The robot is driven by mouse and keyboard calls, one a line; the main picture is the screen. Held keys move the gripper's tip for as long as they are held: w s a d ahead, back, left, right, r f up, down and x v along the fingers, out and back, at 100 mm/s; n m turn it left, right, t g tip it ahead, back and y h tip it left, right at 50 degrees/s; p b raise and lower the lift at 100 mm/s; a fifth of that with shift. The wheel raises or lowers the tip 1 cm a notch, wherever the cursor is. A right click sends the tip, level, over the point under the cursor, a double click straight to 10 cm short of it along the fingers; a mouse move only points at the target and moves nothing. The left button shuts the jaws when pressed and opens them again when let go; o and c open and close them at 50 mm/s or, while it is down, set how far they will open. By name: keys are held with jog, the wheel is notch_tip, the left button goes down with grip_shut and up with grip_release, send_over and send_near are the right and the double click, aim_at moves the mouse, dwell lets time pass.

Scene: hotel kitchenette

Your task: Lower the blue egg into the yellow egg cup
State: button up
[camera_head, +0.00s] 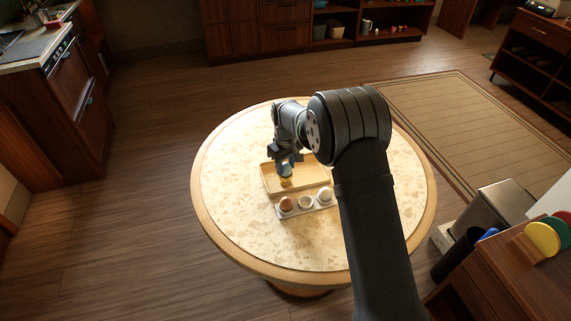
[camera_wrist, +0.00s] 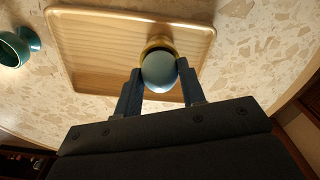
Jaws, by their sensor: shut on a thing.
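My gripper (camera_head: 286,164) is shut on the blue egg (camera_wrist: 159,73), with one finger on each side of it in the wrist view. The egg also shows small below the jaws in the head view (camera_head: 286,171). The yellow egg cup (camera_head: 286,183) stands on the wooden tray (camera_wrist: 85,70), directly under the egg. In the wrist view the egg covers most of the cup, and part of its yellow rim (camera_wrist: 158,41) shows behind. I cannot tell whether the egg touches the cup.
A teal cup (camera_wrist: 20,46) is beside the tray. The round table (camera_head: 230,215) has free room at left.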

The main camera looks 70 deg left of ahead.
aim_at(286, 164)
jog(key=shift+f, duration=0.5)
dwell(0.3)
jog(key=o, duration=0.7)
jog(key=shift+o, duration=0.2)
notch_tip(286, 164, up, 18)
jog(key=shift+f, duration=0.25)
notch_tip(286, 164, down, 17)
jog(key=shift+f, duration=0.15)
dwell(0.4)
